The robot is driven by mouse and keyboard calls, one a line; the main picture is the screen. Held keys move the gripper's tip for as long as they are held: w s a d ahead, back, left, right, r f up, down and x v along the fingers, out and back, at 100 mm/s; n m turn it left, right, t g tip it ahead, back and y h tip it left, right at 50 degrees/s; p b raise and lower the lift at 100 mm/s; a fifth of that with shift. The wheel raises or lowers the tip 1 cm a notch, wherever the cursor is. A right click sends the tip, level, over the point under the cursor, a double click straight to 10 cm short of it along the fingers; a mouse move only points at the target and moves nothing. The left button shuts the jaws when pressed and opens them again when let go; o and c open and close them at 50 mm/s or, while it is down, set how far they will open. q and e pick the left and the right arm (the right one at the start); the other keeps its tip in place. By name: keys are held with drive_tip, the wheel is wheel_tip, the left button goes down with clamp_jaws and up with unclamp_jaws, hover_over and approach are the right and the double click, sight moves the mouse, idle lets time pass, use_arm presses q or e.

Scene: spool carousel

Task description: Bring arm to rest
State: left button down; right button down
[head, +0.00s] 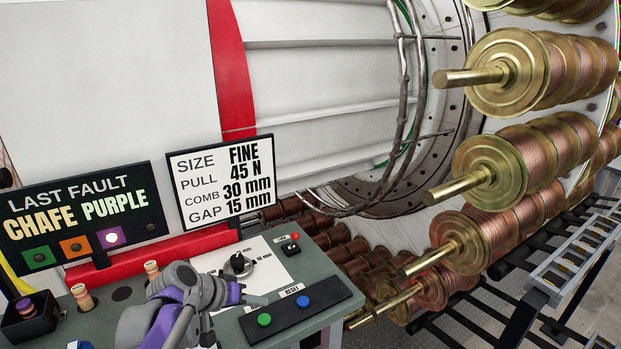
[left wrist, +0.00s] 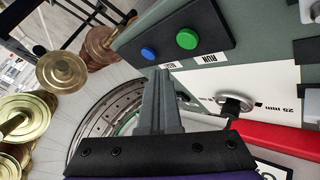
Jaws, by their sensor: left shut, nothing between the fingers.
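My left gripper (head: 256,300) is over the grey-green console (head: 205,262), in front of the dial (head: 238,263) and close to the black button strip (head: 300,308). It is shut and empty. In the left wrist view its two grey fingers (left wrist: 165,78) lie together, near the strip with the blue button (left wrist: 149,53) and green button (left wrist: 187,39). Whether the fingertips touch the console I cannot tell. My right gripper is in neither view.
Brass spools (head: 508,72) with rods jutting toward the console fill the right side. Two signs, LAST FAULT (head: 80,215) and SIZE/PULL (head: 222,180), stand behind the console. A red button (head: 290,247), wooden pegs (head: 82,297) and a black box (head: 28,320) are on the console.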

use_arm(q)
drive_tip(key=s+a+f+y, duration=0.1)
drive_tip(key=s+f+y, duration=0.2)
drive_tip(key=s, duration=0.8)
drive_tip(key=s+a+f+y, duration=0.1)
drive_tip(key=s+f+y, duration=0.2)
drive_tip(key=s, duration=0.9)
wheel_tip(320, 180, down, 3)
drive_tip(key=shift+s+a+f+g, duration=0.1)
drive_tip(key=shift+s+a+g, duration=0.1)
drive_tip(key=shift+g, duration=0.1)
